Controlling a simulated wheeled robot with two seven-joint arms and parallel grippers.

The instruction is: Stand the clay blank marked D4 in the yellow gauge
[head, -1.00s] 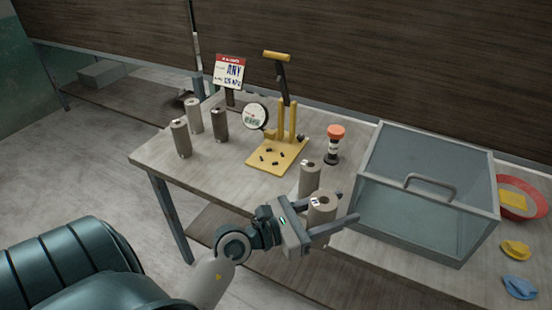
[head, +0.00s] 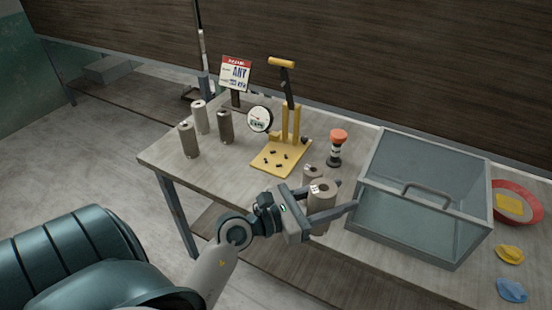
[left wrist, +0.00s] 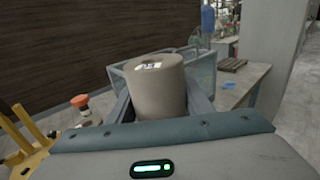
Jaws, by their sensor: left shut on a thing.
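My left gripper (head: 324,207) is shut on a grey-brown clay cylinder (head: 322,197) near the table's front edge. This clay blank also fills the middle of the left wrist view (left wrist: 155,88), upright between the fingers, with a small white label on top that I cannot read. Another clay blank (head: 312,174) stands just behind it, partly hidden. The yellow gauge (head: 281,156), with a flat base, two posts, a lever and a round dial (head: 260,119), stands at the table's middle, behind and left of the gripper. My right gripper is not in view.
Several other clay blanks (head: 225,126) stand left of the gauge. A glass-sided box (head: 412,238) with a handle is close right of the gripper. A sign (head: 235,74) stands at the back.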

